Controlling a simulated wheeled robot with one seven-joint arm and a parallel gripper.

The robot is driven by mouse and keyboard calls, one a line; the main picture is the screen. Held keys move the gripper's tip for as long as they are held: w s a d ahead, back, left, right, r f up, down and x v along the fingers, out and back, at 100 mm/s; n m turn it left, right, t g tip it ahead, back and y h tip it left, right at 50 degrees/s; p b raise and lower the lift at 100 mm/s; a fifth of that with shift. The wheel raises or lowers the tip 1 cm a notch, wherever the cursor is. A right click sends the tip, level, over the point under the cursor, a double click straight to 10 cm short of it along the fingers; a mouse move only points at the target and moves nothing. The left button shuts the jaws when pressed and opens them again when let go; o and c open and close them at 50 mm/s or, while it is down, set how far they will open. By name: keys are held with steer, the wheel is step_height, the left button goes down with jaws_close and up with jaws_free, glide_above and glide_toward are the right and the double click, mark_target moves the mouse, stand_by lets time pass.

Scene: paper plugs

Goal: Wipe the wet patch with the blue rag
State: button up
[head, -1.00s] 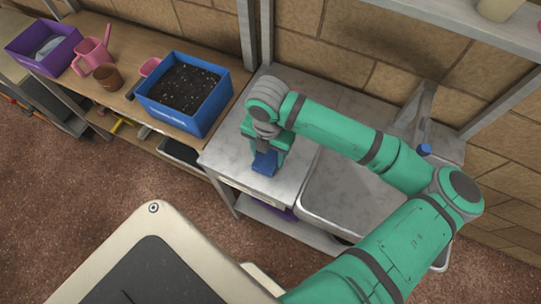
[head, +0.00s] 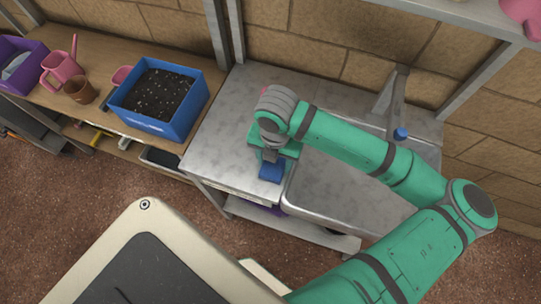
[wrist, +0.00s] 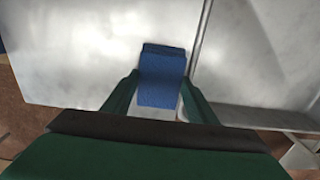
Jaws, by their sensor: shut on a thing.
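The blue rag (head: 271,172) is a small folded block held at the end of my arm. In the wrist view the rag (wrist: 162,78) sits between the two green fingers. My gripper (wrist: 160,95) is shut on it. In the head view my gripper (head: 272,158) is low over the metal counter (head: 225,140), close to the left edge of the sink. I cannot tell whether the rag touches the counter. I cannot make out a wet patch in either view; part of the counter is hidden behind my arm.
The sink basin (head: 335,195) lies right of the gripper, with a tap (head: 392,95) and a blue-capped item (head: 400,134) behind it. A blue planter of soil (head: 160,105) stands on the wooden bench at left. The counter's left part is clear.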

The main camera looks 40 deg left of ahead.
step_height(320, 180, up, 3)
steer(key=shift+a+f, duration=0.15)
step_height(320, 180, up, 2)
steer(key=shift+w+r, duration=0.1)
steer(key=shift+s+r, duration=0.2)
steer(key=shift+r, duration=1.5)
steer(key=shift+w, duration=0.1)
